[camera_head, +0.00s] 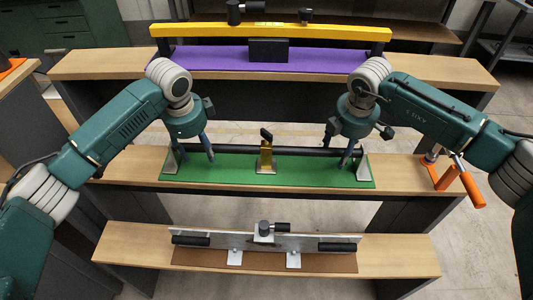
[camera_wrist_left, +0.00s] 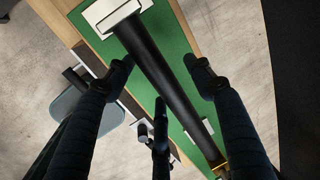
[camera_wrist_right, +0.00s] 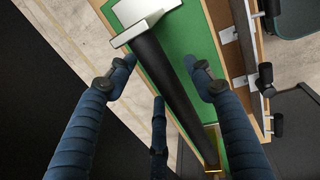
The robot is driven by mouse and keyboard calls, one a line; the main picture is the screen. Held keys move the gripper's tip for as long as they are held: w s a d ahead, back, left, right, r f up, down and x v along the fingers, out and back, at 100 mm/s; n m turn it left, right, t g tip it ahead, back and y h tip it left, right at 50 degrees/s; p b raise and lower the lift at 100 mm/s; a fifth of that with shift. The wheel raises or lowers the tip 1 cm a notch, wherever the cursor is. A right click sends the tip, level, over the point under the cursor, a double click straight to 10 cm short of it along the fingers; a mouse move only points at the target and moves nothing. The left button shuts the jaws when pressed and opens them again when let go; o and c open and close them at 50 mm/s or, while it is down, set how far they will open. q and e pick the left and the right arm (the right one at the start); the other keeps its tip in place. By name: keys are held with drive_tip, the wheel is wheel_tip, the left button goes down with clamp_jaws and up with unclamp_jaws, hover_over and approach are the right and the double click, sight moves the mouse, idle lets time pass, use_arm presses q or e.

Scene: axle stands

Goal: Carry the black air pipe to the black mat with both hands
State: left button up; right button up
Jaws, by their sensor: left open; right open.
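The black air pipe (camera_head: 300,151) lies level across silver end stands on a green mat (camera_head: 215,174) on the middle bench. A gold stand (camera_head: 266,163) with a black clamp is at its middle. My left gripper (camera_head: 198,158) is open near the pipe's left end. In the left wrist view its fingers lie on either side of the pipe (camera_wrist_left: 165,75), not closed on it. My right gripper (camera_head: 343,160) is open near the right end, its fingers on either side of the pipe (camera_wrist_right: 165,80) in the right wrist view. I see no black mat.
The far bench holds a purple mat (camera_head: 210,58) with a yellow beam (camera_head: 215,31) above it. The near bench holds a brown mat (camera_head: 330,262) with a silver plate (camera_head: 210,243). An orange-handled tool (camera_head: 467,183) sits at the middle bench's right end.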

use_arm(q)
drive_tip(key=shift+f, duration=0.25)
use_arm(e)
drive_tip(key=shift+f, duration=0.2)
use_arm(q)
clamp_jaws()
use_arm(e)
clamp_jaws()
